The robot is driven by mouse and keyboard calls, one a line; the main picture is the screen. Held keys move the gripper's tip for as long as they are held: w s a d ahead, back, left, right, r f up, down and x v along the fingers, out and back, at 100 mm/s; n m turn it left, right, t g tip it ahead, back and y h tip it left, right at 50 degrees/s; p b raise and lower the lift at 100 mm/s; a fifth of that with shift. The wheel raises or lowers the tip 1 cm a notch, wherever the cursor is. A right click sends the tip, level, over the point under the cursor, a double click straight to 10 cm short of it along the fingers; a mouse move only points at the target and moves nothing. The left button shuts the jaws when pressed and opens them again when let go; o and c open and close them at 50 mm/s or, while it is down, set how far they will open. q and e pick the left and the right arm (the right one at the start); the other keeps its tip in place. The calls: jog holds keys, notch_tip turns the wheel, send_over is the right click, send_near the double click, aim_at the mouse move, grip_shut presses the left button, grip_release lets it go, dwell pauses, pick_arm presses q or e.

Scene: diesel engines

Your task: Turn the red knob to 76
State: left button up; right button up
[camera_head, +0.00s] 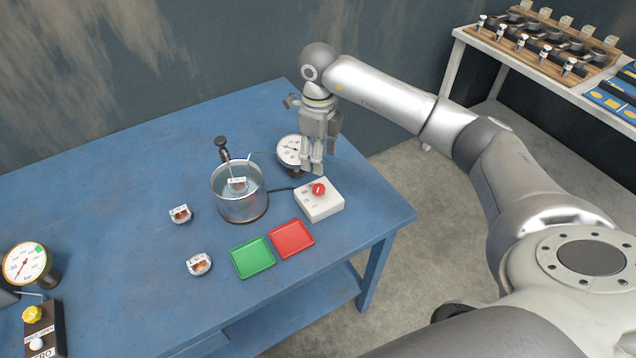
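The red knob (319,188) sits on top of a small white box (320,205) on the blue table. Any number the knob points to is too small to read. My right gripper (312,170) points down just behind the knob, apparently above and apart from it. Its fingers are close together, but I cannot tell whether they are open or shut. A round dial gauge (289,151) stands behind the box, partly hidden by the gripper; its reading is not legible. My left gripper is not in view.
A metal pot (240,201) with clear liquid stands left of the box, joined by a cable. A green tray (252,259) and a red tray (291,239) lie in front. Two small labelled parts (199,264) lie leftward. Another gauge (27,263) stands far left.

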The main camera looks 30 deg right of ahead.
aim_at(318, 187)
notch_tip(318, 187, down, 10)
jog(key=p, duration=0.2)
jog(key=shift+a+f+p, duration=0.1)
jog(key=shift+f+p, duration=0.15)
jog(key=shift+p, duration=0.05)
jog(key=c, duration=1)
